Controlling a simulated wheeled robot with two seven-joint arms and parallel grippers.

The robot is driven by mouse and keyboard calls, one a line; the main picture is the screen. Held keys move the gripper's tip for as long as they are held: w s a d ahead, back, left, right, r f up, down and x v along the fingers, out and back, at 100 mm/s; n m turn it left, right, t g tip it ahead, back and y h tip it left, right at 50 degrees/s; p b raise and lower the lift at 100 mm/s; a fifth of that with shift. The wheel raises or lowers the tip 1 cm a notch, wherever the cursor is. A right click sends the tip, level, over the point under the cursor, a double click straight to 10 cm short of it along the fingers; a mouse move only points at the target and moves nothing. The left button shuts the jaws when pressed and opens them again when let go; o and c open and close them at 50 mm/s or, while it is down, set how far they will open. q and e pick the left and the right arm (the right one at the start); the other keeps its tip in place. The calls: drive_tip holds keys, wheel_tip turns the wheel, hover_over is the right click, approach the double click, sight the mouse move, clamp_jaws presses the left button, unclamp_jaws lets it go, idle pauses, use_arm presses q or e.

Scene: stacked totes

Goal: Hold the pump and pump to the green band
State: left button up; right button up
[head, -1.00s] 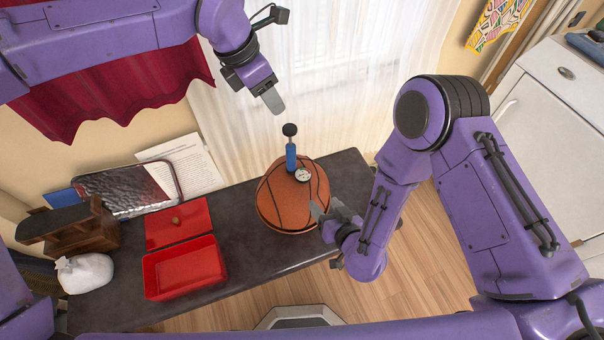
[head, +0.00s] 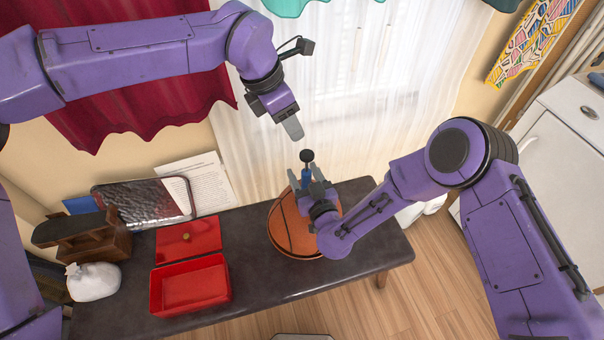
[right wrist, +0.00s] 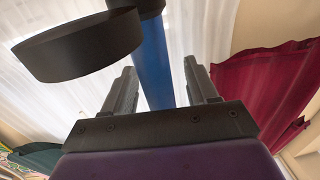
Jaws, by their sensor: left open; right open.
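The pump (head: 306,174) has a blue body and a black knob on top, and stands upright on the orange basketball (head: 285,228). My right gripper (head: 305,180) is open, with its fingers on either side of the blue body. In the right wrist view the blue body (right wrist: 152,62) shows between the two open fingers (right wrist: 160,72). A dark round part (right wrist: 78,47) shows at the left there, possibly the gauge. My left gripper (head: 292,130) is open and empty, above and left of the knob. I cannot see a green band. My right gripper hides the pump's lower part.
The dark table (head: 250,285) bears a red box (head: 157,290), its red lid (head: 188,240), a white bag (head: 95,283), a brown wooden item (head: 85,245) and a metallic tray (head: 148,202). Curtains hang behind. The table right of the ball is clear.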

drive_tip(key=shift+w+a, duration=0.1)
drive_tip(key=shift+w, duration=0.1)
clamp_jaws()
use_arm(q)
drive_tip(key=shift+c, duration=0.3)
